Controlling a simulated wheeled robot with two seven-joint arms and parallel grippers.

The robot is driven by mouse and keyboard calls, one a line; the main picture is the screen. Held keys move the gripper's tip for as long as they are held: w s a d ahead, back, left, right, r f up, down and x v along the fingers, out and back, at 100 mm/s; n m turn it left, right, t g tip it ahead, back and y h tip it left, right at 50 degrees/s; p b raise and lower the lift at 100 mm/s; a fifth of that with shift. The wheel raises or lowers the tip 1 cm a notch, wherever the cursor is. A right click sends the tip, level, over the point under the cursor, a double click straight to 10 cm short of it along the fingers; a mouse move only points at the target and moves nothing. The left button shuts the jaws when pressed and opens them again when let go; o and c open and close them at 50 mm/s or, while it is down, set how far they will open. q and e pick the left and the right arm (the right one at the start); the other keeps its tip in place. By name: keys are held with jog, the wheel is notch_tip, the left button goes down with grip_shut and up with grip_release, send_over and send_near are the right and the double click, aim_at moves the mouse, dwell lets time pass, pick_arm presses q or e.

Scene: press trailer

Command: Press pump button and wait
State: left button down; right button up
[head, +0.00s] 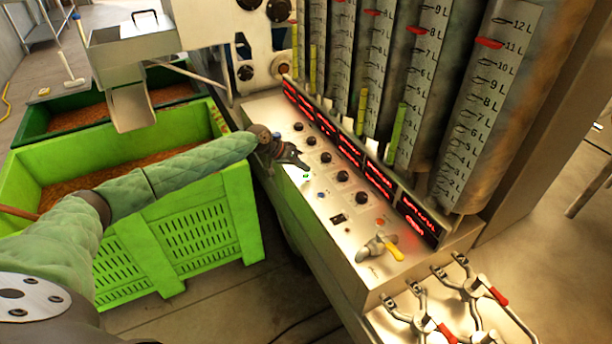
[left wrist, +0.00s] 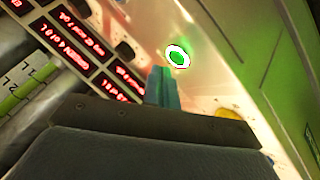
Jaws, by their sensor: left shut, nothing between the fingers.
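A round green button with a white ring (left wrist: 177,57) shows in the left wrist view on the pale metal panel. In the head view a small green spot (head: 306,176) lies on the control panel (head: 345,250), just beside my left gripper. My left gripper (head: 300,163) is shut and empty, over the left edge of the panel. Its teal fingers (left wrist: 162,88) point at the panel close to the green button in the left wrist view. I cannot tell whether they touch the panel. My right gripper is not in view.
Several black knobs (head: 342,177) and red-lit displays (head: 350,152) line the panel. A yellow-handled valve (head: 382,248) sits at its near end, with red-handled valves below. Tall graduated cylinders (head: 490,100) stand behind. A green crate (head: 200,225) stands left, under my left arm.

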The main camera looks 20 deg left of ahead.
pick_arm(q)
jog(key=shift+r+p, duration=1.25)
jog(key=shift+r, duration=1.2)
notch_tip(320, 180, up, 10)
jog(key=p, duration=0.6)
send_over(303, 177)
jog(key=shift+w+a, duration=0.1)
